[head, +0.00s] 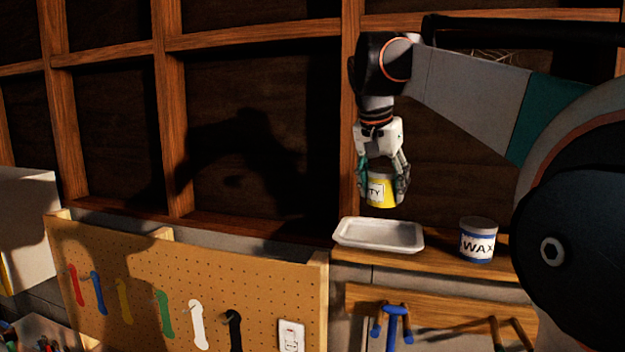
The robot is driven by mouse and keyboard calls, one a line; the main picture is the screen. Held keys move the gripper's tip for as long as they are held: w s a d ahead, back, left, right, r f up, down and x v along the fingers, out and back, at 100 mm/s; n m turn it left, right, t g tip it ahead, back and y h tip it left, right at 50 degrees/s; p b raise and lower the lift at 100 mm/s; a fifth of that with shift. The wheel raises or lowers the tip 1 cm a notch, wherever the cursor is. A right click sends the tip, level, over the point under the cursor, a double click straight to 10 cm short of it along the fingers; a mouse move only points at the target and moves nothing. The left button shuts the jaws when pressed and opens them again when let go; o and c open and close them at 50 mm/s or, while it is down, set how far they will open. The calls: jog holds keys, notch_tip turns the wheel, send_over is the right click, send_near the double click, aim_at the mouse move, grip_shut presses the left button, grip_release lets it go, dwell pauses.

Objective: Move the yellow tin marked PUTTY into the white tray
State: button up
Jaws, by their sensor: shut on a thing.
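The yellow tin (384,194) has a white label on which the letters "TY" show. My gripper (383,188) points down and is shut on the tin, with a finger on each side of it. It holds the tin upright in the air. The white tray (380,247) is a shallow, empty-looking rectangle on the wooden shelf below the tin. There is a visible gap between the tin's bottom and the tray.
A tin marked WAX (478,240), white and blue, stands on the wooden shelf (440,263) right of the tray. A pegboard (190,268) with coloured tool shapes stands at left. A blue-handled item (397,315) hangs below the shelf. Wooden wall framing (350,130) rises behind.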

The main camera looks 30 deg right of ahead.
jog(key=shift+w+f, duration=0.1)
jog(key=shift+w, duration=0.3)
jog(key=shift+s+f, duration=0.3)
jog(key=shift+f, duration=0.15)
jog(key=shift+w+f+b, duration=0.2)
jog(key=shift+f+b, duration=0.4)
jog(key=shift+f, duration=0.1)
jog(key=shift+s+f+b, duration=0.1)
jog(key=shift+f+b, duration=1.05)
jog(key=shift+f, duration=1.05)
jog(key=shift+f+b, duration=0.35)
jog(key=shift+f, duration=0.25)
jog(key=o, duration=1.3)
jog(key=shift+a+r, duration=0.1)
